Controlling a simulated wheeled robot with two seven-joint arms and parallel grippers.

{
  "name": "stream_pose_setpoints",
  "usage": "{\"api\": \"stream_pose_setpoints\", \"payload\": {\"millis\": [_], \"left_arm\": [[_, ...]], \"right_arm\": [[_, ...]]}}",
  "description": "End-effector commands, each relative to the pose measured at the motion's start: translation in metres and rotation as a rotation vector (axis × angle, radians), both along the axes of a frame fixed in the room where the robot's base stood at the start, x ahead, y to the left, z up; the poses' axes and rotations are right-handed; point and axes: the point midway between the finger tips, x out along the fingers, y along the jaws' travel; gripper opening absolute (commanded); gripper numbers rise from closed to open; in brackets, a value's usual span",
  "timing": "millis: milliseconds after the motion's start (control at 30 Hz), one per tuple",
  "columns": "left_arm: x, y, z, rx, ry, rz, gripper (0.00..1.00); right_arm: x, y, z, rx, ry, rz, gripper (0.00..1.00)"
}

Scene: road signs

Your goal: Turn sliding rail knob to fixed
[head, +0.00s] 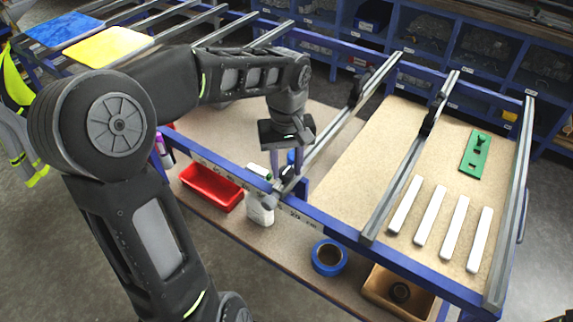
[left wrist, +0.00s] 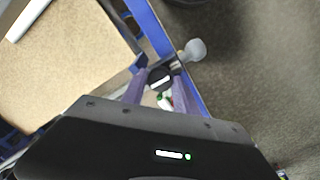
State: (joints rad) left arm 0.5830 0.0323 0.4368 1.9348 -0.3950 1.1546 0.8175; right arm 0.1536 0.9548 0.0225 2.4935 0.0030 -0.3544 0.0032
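The sliding rail knob (head: 287,173) is a small black knob at the near end of a grey rail (head: 335,138), by the blue frame edge. In the left wrist view the knob (left wrist: 160,79) is round and dark with a white line across it. My left gripper (head: 287,170) points down over it. Its two purplish fingers (left wrist: 158,84) are apart, one on each side of the knob, with small gaps showing in the left wrist view. Whether the fingertips reach down around the knob or stay above it is hard to tell. My right gripper is not in view.
A grey rounded rail end piece (left wrist: 195,49) sticks out beside the knob. A red bin (head: 211,187), white bottle (head: 261,208) and blue tape roll (head: 328,257) are on the lower shelf. Several white bars and a green plate (head: 474,155) lie on the board to the right.

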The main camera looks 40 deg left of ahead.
Motion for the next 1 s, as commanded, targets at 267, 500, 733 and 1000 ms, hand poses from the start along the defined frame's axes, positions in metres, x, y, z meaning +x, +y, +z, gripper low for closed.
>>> {"api": "stream_pose_setpoints", "payload": {"millis": [267,500,733,1000], "left_arm": [[0.0001,0.0001,0.0003,0.0,0.0,0.0,0.12],[0.0001,0.0001,0.0004,0.0,0.0,0.0,0.0],[0.0001,0.0001,0.0004,0.001,-0.001,-0.013,0.0],[0.0004,-0.0002,0.0007,0.0,-0.001,-0.102,0.0]], "right_arm": [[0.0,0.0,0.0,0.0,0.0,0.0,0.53],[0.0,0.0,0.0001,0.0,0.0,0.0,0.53],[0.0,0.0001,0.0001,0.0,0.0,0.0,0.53],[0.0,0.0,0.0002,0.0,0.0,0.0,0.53]]}}
